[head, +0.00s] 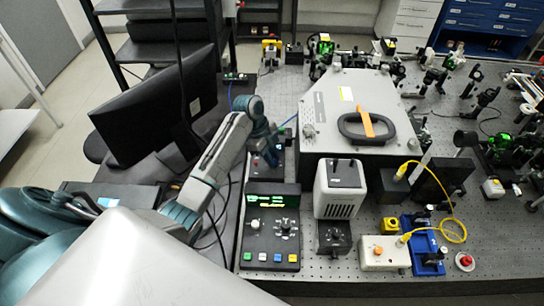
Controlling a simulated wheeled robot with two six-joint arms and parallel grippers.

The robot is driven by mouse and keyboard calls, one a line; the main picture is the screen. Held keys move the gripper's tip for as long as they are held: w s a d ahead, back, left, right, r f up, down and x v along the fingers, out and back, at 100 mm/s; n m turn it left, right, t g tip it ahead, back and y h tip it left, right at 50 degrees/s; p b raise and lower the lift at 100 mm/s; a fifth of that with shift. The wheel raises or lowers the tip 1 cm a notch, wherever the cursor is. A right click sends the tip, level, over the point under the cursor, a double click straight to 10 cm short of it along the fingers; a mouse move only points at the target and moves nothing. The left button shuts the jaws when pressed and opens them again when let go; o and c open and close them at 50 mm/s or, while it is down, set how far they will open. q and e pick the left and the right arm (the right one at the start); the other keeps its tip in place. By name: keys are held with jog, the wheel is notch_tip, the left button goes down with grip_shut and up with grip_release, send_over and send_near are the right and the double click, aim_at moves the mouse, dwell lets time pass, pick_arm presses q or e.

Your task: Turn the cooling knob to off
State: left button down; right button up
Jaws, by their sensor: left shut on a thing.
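My left arm reaches in from the left, and its gripper (268,154) points down over a small dark control box (262,171) on the bench. The gripper is shut on what appears to be the cooling knob on this box. The knob itself is hidden behind the fingers, so its setting cannot be read. My right gripper is not in view.
A black control panel (270,257) with a green display and knobs stands just in front. A white unit (341,201) and a large grey housing (355,90) stand to the right. A monitor (160,105) is at left. Optics crowd the right bench.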

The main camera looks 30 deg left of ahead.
pick_arm(q)
jog(key=shift+n, duration=0.3)
jog(key=n+t, duration=0.1)
jog(key=n, duration=0.1)
jog(key=shift+s+n, duration=0.15)
jog(key=shift+n, duration=0.15)
jog(key=n, duration=0.1)
jog(key=n+t, duration=0.1)
jog(key=n, duration=0.1)
jog(key=shift+s+d+n+t+y, duration=0.1)
jog(key=shift+n+t+y, duration=0.2)
jog(key=n+t+y, duration=0.1)
jog(key=n, duration=0.2)
jog(key=shift+s+d, duration=0.1)
jog(key=shift+d+n+t+y, duration=0.1)
jog(key=shift+n+t+y, duration=0.45)
jog(key=shift+n, duration=1.45)
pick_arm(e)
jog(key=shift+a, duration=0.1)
pick_arm(q)
jog(key=c, duration=1.3)
grip_release()
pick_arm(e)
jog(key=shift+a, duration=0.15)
pick_arm(q)
jog(key=shift+s+r, duration=0.1)
jog(key=shift+r, duration=0.05)
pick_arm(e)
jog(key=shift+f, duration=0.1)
